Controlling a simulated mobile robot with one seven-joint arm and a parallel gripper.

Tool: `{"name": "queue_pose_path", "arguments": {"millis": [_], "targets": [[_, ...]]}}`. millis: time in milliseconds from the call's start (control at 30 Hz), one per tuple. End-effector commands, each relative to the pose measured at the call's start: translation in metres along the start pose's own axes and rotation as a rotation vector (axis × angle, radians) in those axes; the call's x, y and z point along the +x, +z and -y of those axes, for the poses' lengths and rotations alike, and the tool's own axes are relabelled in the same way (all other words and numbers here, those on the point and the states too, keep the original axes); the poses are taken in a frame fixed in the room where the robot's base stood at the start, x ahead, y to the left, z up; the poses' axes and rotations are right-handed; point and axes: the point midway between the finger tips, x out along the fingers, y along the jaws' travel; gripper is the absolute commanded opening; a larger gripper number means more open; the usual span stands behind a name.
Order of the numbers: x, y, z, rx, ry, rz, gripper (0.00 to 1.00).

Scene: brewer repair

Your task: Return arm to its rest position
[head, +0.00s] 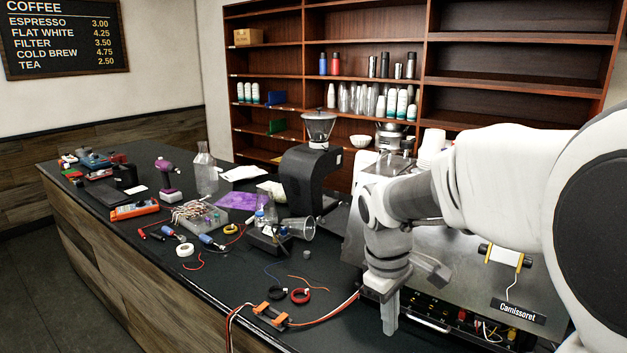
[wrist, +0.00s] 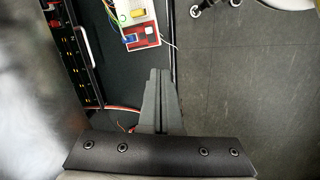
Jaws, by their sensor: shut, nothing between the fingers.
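My arm reaches in from the right of the head view, its wrist bent so that my gripper (head: 389,327) points down. The gripper is over the front part of the black counter (head: 215,262), before the steel brewer (head: 455,285) with the "Camissoret" label. In the wrist view the grey fingers (wrist: 158,75) are together with nothing between them. Whether the fingertips touch anything below is hard to tell.
An orange-and-black clamp (head: 271,316) with wires lies left of my gripper. A black grinder (head: 305,175) stands farther back. The wrist view shows the brewer's open terminal panel (wrist: 78,55), a red-and-white board (wrist: 138,25), and bare floor (wrist: 245,90) beyond the counter edge.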

Motion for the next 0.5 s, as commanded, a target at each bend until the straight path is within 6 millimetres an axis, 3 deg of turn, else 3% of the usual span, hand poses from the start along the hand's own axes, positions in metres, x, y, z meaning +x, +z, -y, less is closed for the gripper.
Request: {"name": "queue_pose_path", "arguments": {"millis": [200, 500], "targets": [[-0.034, 0.034, 0.018, 0.189, 0.035, -0.108, 0.00], [-0.062, 0.076, 0.049, 0.441, 0.056, -0.260, 0.00]]}}
